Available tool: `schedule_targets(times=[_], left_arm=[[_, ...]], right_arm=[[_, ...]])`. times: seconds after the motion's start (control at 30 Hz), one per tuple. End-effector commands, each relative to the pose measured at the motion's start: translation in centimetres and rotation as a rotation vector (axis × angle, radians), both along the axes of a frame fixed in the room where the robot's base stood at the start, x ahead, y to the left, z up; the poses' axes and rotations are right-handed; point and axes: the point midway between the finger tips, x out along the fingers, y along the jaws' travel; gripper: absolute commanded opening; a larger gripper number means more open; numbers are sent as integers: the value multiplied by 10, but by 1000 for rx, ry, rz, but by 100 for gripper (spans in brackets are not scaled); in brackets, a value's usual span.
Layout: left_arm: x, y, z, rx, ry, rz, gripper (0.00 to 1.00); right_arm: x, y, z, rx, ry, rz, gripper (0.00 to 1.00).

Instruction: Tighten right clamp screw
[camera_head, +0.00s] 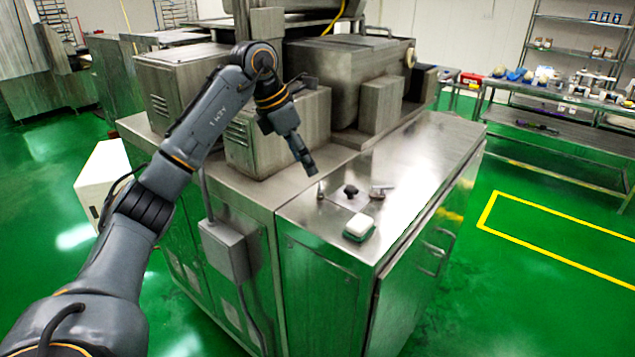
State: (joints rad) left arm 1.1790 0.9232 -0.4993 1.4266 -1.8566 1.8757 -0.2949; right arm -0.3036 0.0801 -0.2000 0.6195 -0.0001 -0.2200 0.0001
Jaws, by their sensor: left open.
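My left gripper (307,167) hangs over the encrusting machine (430,160), pointing down and to the right. It is open and holds nothing that I can see. It is above and to the left of a few small parts on the flat steel top. These are a small upright metal post (320,189), a black knob (350,191) and a small metal fitting (378,192). I cannot tell which of them, if any, is the right clamp screw. My right gripper is not in view.
A white and green block (359,226) lies near the top's front edge. Steel housings (370,75) rise behind my gripper. A grey box (224,250) is fixed to the machine's side. A cluttered steel table (560,105) stands at right. The top's right part is clear.

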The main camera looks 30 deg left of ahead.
Motion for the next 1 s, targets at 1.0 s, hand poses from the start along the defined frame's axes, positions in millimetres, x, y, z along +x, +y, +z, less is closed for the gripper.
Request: schedule_targets(times=[1.0], left_arm=[[27, -18, -77, -2, -1, -1, 23]], right_arm=[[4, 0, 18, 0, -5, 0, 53]])
